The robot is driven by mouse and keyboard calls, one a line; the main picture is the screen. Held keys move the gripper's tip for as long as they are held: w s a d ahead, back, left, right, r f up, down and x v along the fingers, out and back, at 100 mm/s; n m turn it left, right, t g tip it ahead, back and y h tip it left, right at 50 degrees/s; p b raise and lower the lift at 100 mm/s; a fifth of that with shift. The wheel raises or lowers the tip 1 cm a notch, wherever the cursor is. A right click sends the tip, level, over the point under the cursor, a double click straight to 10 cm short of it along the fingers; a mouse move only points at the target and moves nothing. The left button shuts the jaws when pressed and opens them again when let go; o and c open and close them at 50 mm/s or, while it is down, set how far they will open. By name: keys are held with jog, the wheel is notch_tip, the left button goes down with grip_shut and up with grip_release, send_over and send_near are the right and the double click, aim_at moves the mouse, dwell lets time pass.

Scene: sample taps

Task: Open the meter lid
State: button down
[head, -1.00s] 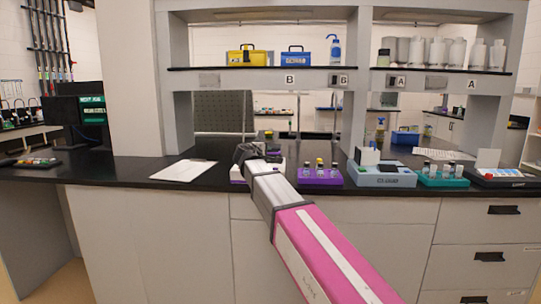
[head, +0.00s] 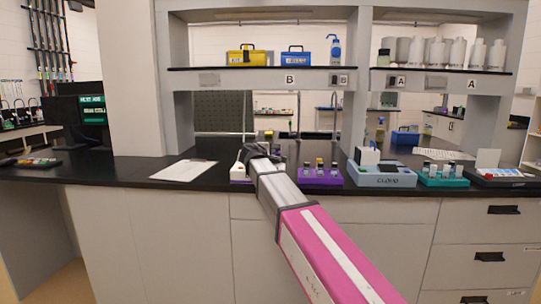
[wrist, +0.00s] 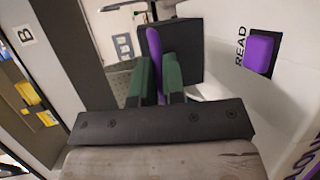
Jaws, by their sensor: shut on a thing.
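The meter (head: 238,172), white with a purple lower edge, stands on the black bench, partly hidden by my arm. In the wrist view its white top (wrist: 215,40) shows the word READ beside a purple button (wrist: 261,54). A dark square panel, seemingly the lid (wrist: 185,42), stands out against the white top, with a thin purple tab (wrist: 154,48) in front of it. My gripper (wrist: 160,75) has green fingers and is shut on this tab. In the head view my gripper (head: 263,150) is over the meter, its fingers hard to make out. The lid's exact angle is unclear.
Right of the meter are a purple vial rack (head: 320,176), a grey-blue device (head: 382,178) and a teal rack (head: 443,180). A white sheet (head: 184,171) lies to the left. A shelf (head: 270,78) with boxes and bottles spans above the bench.

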jog(key=shift+r, duration=0.1)
jog(key=shift+w+r+g, duration=0.45)
jog(key=shift+r+g, duration=0.25)
jog(key=shift+r, duration=0.15)
jog(key=w+r+n+g, duration=0.1)
jog(key=w+r+g, duration=0.2)
jog(key=w+r+n+g+y, duration=0.1)
jog(key=w+r+g, duration=0.2)
jog(key=w+r, duration=0.1)
jog(key=shift+g+y, duration=0.3)
jog(key=shift+w+r+g, duration=0.15)
jog(key=shift+w+g, duration=0.1)
jog(key=shift+g, duration=0.05)
jog(key=w, duration=0.2)
jog(key=w+r, duration=0.1)
jog(key=w, duration=0.1)
jog(key=shift+w+d, duration=0.15)
jog(key=shift+w, duration=0.05)
jog(key=shift+w+d+r, duration=0.1)
jog(key=shift+w, duration=1.25)
